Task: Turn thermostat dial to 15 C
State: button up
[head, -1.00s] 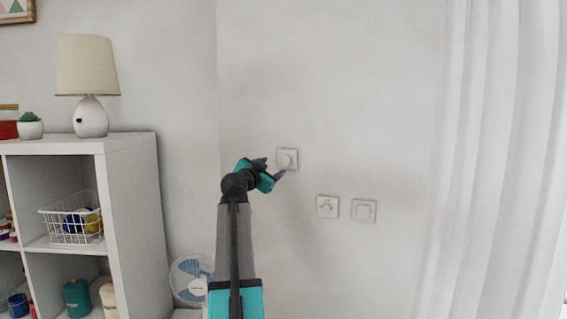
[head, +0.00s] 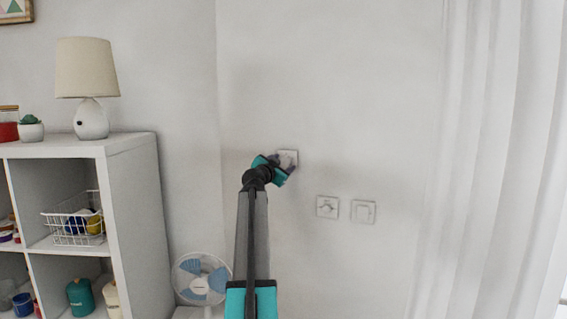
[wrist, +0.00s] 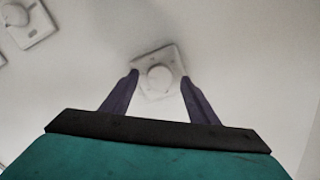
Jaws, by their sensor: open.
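The thermostat is a white square plate (head: 291,155) on the wall, partly covered by my gripper in the head view. In the wrist view its round white dial (wrist: 160,77) sits in the middle of the plate (wrist: 147,62). My gripper (head: 286,166) is at the plate. In the wrist view the two dark fingers of my gripper (wrist: 160,78) are apart, one to each side of the dial, with a visible gap on both sides. I cannot read any temperature marks or the dial's setting.
Two more white wall plates, one with a knob (head: 327,206) and a switch (head: 363,211), sit lower right of the thermostat. A white shelf (head: 130,215) with a lamp (head: 90,85) stands left, a fan (head: 203,278) beside it. A white curtain (head: 500,150) hangs at right.

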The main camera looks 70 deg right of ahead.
jog(key=shift+d, duration=0.35)
jog(key=c, duration=1)
jog(key=shift+c, duration=0.2)
